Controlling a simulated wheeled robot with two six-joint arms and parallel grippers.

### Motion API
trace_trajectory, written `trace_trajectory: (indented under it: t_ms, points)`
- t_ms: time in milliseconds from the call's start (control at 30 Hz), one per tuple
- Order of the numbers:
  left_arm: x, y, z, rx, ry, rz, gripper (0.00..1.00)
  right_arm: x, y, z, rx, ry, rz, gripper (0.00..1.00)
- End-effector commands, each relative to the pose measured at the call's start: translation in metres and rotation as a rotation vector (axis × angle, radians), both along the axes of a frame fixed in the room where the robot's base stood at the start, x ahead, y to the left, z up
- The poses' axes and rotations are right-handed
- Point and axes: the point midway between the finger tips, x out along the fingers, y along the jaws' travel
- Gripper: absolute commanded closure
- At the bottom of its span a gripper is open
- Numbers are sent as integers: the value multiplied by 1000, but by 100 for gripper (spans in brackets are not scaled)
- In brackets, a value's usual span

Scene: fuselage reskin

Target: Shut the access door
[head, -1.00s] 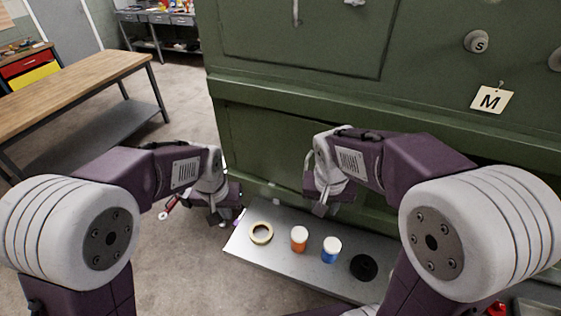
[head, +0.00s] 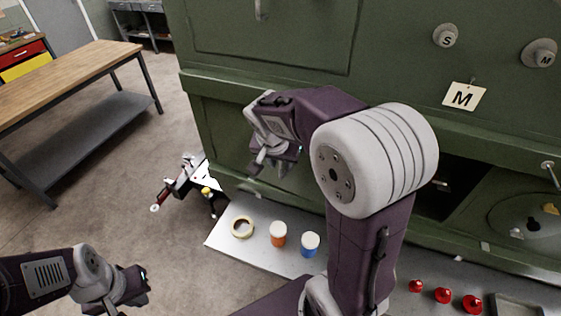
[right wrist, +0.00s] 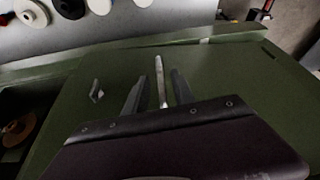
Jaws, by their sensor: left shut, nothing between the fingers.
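The green lower panel (head: 225,135) of the fuselage, which looks like the access door, is partly hidden behind my right arm. A dark opening (head: 460,185) shows to its right. In the right wrist view a wide green panel (right wrist: 225,75) carries a pale upright bar handle (right wrist: 160,80). My right gripper (right wrist: 157,75) is open with one finger on each side of the bar and gaps visible. The same gripper (head: 260,163) is close to the panel in the head view. My left gripper (head: 138,285) is shut and empty at lower left, far from the panel.
A metal shelf (head: 222,240) below holds a tape ring (head: 242,228), an orange jar (head: 278,234) and a blue jar (head: 310,244). Several red parts (head: 443,295) lie at lower right.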

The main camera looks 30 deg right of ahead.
Motion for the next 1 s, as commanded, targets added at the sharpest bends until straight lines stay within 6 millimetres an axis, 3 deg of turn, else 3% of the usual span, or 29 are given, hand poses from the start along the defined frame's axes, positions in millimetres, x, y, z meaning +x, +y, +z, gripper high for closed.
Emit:
trace_trajectory:
  t_ms: [333,367,467,1000]
  points:
    - [0,0,2,0,0,0,100,3,-3,-10,1,-1,1,69]
    - [0,0,2,0,0,0,100,3,-2,-10,1,-1,1,72]
    - [0,0,2,0,0,0,100,3,-2,-10,1,-1,1,100]
    - [0,0,2,0,0,0,100,3,-2,-10,2,-2,0,100]
